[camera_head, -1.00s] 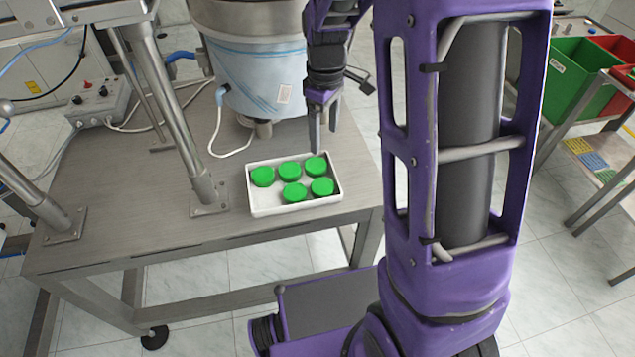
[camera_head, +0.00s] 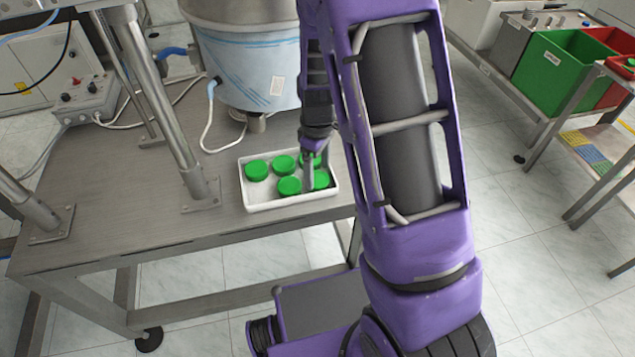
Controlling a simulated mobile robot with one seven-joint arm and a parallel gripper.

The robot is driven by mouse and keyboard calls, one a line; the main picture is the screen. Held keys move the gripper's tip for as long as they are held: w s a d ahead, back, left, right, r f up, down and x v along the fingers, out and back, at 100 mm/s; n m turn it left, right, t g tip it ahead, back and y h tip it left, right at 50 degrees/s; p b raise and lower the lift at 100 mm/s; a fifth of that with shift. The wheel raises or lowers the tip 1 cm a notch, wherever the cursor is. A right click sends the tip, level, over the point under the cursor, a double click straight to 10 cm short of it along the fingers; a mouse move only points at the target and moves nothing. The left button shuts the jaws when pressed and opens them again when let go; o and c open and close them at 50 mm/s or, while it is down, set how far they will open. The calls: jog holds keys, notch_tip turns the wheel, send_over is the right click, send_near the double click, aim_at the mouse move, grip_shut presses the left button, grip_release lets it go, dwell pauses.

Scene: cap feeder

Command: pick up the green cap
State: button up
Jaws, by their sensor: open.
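Several green caps (camera_head: 257,170) lie in a white tray (camera_head: 262,205) on the grey metal table. My gripper (camera_head: 308,184) points down over the right side of the tray, at the two right-hand caps. Its fingers partly cover the back right cap (camera_head: 317,160) and the front right cap (camera_head: 322,179). The jaws are open. I cannot tell whether the fingers touch a cap or straddle one. The front middle cap (camera_head: 289,186) and the back middle cap (camera_head: 284,163) are clear of the fingers.
A large feeder bowl (camera_head: 243,80) stands just behind the tray. A steel leg (camera_head: 160,100) is bolted to the table left of it. The table (camera_head: 110,210) is bare at the front left. Green (camera_head: 560,75) and red bins stand at the far right.

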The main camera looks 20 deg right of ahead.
aim_at(318, 179)
notch_tip(318, 179, down, 3)
jog(key=shift+r, duration=0.2)
jog(key=c, duration=1)
jog(key=shift+r, duration=0.2)
notch_tip(318, 179, up, 10)
jog(key=shift+f+p, duration=0.1)
jog(key=shift+p, duration=0.8)
